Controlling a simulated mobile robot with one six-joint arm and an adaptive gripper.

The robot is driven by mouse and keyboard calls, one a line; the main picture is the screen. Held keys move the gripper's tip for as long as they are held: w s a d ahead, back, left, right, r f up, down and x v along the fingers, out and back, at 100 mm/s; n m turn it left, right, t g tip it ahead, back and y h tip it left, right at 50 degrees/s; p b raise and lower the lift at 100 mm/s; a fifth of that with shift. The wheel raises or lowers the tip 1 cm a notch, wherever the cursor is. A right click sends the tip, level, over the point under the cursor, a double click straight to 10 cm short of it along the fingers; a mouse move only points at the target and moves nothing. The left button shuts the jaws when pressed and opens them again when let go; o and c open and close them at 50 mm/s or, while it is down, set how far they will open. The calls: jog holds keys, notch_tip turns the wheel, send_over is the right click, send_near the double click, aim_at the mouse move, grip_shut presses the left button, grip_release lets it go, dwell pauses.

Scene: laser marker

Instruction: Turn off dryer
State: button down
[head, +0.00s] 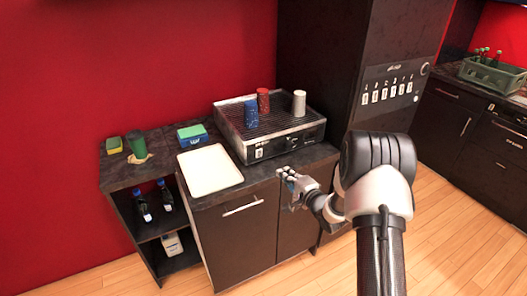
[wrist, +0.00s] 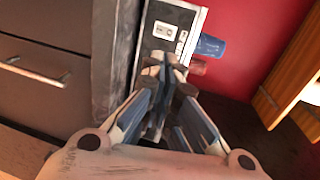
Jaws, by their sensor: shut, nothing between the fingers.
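The dryer (head: 232,133) is a dark box with a ribbed top on the counter in the head view. Its front panel has a small pale switch plate (head: 259,153) at the left end. In the wrist view the panel (wrist: 150,12) also shows, with a pale switch plate (wrist: 165,31) just beyond the fingertips. My gripper (head: 287,175) is shut and empty, in front of and below the dryer's front. It also shows in the wrist view (wrist: 165,62). I cannot tell whether the fingertips touch the panel, or which way the switch is set.
Blue (head: 251,113), red (head: 263,100) and white (head: 299,103) cups stand on the dryer. A cream tray (head: 210,170) lies to its left, near a blue-green box (head: 192,134) and a green cup (head: 137,144). A tall dark cabinet (head: 330,60) stands behind right.

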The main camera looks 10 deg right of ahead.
dwell(0.4)
jog(key=b, duration=0.4)
send_near(262, 152)
jog(key=x, duration=0.5)
jog(key=shift+w+f, duration=0.2)
jog(key=shift+w+r, duration=0.2)
jog(key=shift+w, duration=0.35)
jog(key=shift+a+r, duration=0.1)
